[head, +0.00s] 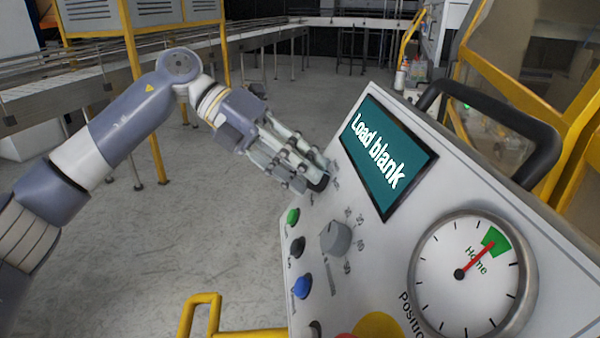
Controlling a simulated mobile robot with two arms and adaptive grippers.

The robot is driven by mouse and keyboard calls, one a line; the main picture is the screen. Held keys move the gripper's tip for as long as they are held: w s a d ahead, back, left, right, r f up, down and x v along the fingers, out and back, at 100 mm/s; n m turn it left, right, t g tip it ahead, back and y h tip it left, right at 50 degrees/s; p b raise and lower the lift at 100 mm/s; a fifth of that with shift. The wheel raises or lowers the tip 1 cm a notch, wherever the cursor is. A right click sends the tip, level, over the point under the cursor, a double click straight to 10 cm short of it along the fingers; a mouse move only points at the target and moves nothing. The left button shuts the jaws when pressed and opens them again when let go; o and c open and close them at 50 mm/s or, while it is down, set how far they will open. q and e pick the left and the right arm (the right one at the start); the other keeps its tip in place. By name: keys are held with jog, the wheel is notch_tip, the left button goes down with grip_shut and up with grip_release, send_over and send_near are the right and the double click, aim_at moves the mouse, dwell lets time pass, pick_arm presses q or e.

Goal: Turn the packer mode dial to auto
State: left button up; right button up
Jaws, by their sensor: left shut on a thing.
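A sloped grey control panel (375,235) stands at the right in the head view. My left gripper (312,178) reaches in from the left and is shut on a small dark knob, the mode dial (319,184), at the panel's upper left below the screen. The fingers cover most of the dial, and its pointer and labels are largely hidden, so its setting cannot be read. The screen (388,155) reads "Load blank". My right gripper is out of view.
Below the gripper are a grey numbered knob (336,238), a green button (293,216), a black button (298,247) and a blue button (302,287). A round gauge (440,250) has its red needle in the green "Home" zone. A black handle (545,150) arches behind the panel.

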pick_arm(q)
jog(key=m, duration=0.2)
jog(key=m+t+y+b, duration=0.1)
jog(key=m, duration=0.2)
jog(key=shift+s+d+y+b, duration=0.1)
jog(key=shift+y+b, duration=0.2)
jog(key=shift+o, duration=0.2)
jog(key=shift+m, duration=0.3)
jog(key=shift+c, duration=0.2)
jog(key=o, duration=1.1)
jog(key=shift+r, duration=0.1)
jog(key=shift+r, duration=0.1)
jog(key=v, duration=1.1)
jog(key=shift+a+r, duration=0.2)
jog(key=shift+a, duration=0.2)
